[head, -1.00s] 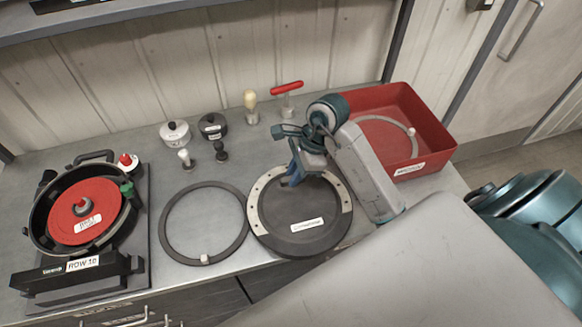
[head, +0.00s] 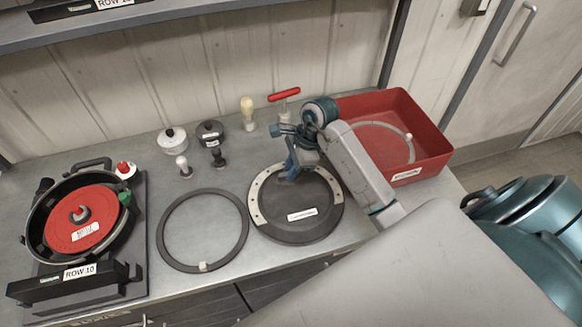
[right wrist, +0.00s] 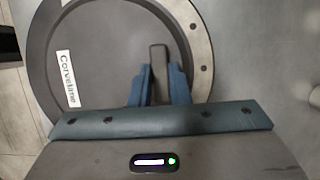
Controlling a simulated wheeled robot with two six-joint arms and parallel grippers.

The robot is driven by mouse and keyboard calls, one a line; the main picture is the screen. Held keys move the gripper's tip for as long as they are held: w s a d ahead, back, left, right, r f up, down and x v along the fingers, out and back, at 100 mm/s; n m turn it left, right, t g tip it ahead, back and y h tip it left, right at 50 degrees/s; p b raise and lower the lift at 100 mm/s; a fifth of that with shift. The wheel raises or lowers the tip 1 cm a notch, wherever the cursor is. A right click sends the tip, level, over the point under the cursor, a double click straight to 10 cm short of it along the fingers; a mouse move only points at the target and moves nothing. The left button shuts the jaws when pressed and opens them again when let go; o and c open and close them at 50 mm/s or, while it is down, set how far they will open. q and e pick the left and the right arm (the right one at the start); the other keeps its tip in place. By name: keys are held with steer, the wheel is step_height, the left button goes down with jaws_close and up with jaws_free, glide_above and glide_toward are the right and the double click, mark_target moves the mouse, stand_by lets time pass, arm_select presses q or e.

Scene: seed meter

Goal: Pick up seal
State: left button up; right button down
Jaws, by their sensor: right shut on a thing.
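My right gripper (head: 293,175) points down and is shut on a grey upright tab (right wrist: 158,62) of a dark round disc (head: 318,230) with a white name label and a pale, holed arc along part of its rim. The fingers close on both sides of the tab in the right wrist view (right wrist: 158,88). Whether the disc is clear of the worktop is hard to tell. A thin dark ring (head: 162,215) with a small pale tab lies flat left of the disc. I cannot tell which round part is named seal. My left gripper is not in view.
The seed meter (head: 60,235) with a red disc stands far left. A red bin (head: 430,155) with a light ring inside is at the back right. Two small pots (head: 172,140), two small knobs, a pale-handled tool (head: 248,108) and a red-handled tool (head: 284,95) stand behind.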

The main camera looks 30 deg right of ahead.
steer(key=c, duration=1.4)
jaws_free()
steer(key=shift+o, duration=0.2)
steer(key=shift+r, duration=0.15)
steer(key=shift+d+r, duration=0.15)
steer(key=b+v, duration=0.2)
steer(key=v, duration=0.1)
steer(key=shift+d, duration=0.1)
steer(key=p+v, duration=0.2)
steer(key=v, duration=0.5)
steer(key=shift+o, duration=0.4)
steer(key=shift+s+d+r, duration=0.1)
steer(key=shift+r, duration=0.6)
